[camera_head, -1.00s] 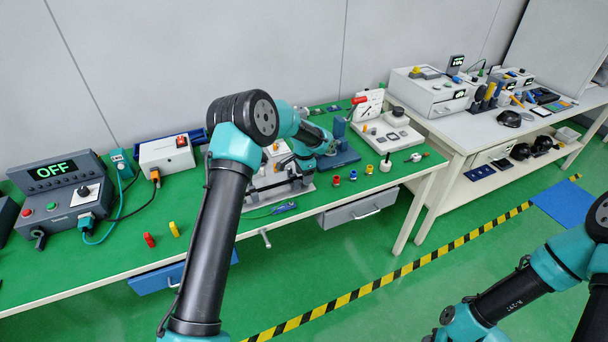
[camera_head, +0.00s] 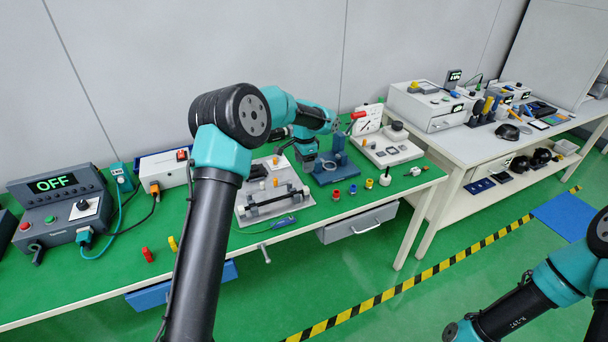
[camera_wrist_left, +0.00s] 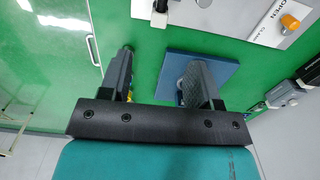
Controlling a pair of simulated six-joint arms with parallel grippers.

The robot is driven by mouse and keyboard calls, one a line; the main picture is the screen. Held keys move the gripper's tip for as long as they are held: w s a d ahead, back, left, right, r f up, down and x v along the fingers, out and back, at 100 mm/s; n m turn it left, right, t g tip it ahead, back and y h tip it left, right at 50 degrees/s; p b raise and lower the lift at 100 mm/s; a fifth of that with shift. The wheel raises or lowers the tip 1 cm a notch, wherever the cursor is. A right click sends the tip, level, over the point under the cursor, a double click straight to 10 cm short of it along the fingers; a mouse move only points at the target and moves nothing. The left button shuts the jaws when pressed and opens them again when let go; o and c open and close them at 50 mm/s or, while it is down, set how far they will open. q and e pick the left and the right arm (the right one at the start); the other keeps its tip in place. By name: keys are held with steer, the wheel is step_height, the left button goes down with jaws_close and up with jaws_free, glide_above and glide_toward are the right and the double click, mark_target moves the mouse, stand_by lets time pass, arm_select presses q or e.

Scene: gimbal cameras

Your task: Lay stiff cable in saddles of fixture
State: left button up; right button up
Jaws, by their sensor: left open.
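A light grey fixture plate (camera_head: 252,215) lies on the green bench, with orange knobs and a dark straight rod (camera_head: 268,203) along its front between pale end blocks. I cannot tell whether this rod is the cable or whether it sits in saddles. A corner of the plate shows in the left wrist view (camera_wrist_left: 258,18). My left gripper (camera_wrist_left: 160,62) is open and empty, right of the plate, above a blue base (camera_wrist_left: 222,72). That base, with its upright post, also shows in the head view (camera_head: 347,174). My right gripper is out of view.
Small red, blue and yellow parts (camera_head: 352,189) stand near the front edge. A pale device (camera_head: 402,152) is to the right of the blue base. A control box reading OFF (camera_head: 60,205) stands at far left.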

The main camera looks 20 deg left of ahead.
arm_select(q)
steer(key=shift+r, duration=2.5)
